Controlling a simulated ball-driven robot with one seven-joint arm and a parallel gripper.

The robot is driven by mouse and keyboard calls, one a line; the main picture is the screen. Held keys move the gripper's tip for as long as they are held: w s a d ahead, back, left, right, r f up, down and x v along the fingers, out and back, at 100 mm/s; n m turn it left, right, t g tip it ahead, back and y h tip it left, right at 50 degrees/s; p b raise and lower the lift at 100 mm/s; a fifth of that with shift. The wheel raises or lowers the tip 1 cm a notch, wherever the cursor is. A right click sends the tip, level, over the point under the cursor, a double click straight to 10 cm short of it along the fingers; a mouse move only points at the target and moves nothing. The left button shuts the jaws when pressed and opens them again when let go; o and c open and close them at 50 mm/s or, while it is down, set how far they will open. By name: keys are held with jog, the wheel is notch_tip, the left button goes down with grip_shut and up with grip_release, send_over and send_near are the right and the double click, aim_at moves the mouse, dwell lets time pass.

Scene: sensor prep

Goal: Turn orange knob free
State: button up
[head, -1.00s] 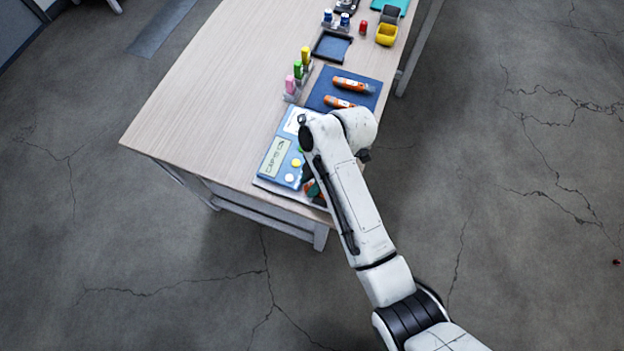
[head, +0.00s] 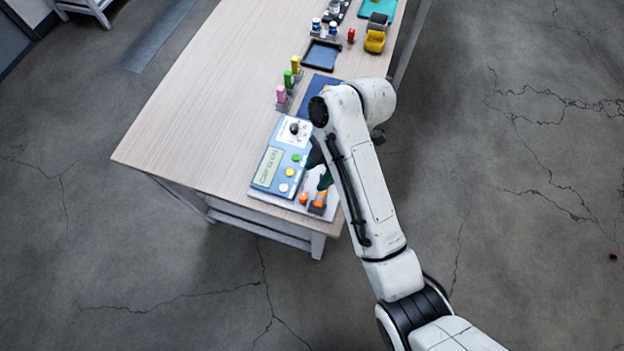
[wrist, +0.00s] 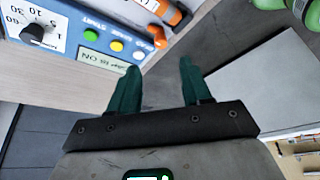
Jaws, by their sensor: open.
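A blue and white device (head: 270,168) sits at the table's near right corner; it also shows in the wrist view (wrist: 70,18). Beside its buttons is a small round orange knob (head: 303,198), seen too in the wrist view (wrist: 159,37). A larger orange part (head: 318,203) lies just right of it, also in the wrist view (wrist: 174,16). My gripper (head: 320,168) has dark green fingers, partly hidden by my arm in the head view. In the wrist view my gripper (wrist: 160,65) is open and empty, its fingers apart and clear of the orange knob.
A black dial (head: 294,129) and several coloured buttons are on the device. Pink, green and yellow pieces (head: 288,78) stand behind it, near a dark tray (head: 322,55). The table's left half (head: 190,120) is bare. Open floor lies to the right.

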jog(key=shift+p+v, duration=0.35)
jog(key=shift+v, duration=0.7)
jog(key=s+d+f+m+t+h, duration=0.1)
jog(key=s+d+f+m+h, duration=0.1)
jog(key=s+d+m, duration=0.9)
jog(key=s+d+f+m+t+h, duration=0.2)
jog(key=s+d+m, duration=0.9)
jog(key=d+m, duration=0.2)
jog(key=shift+s+b, duration=0.4)
jog(key=shift+b, duration=0.05)
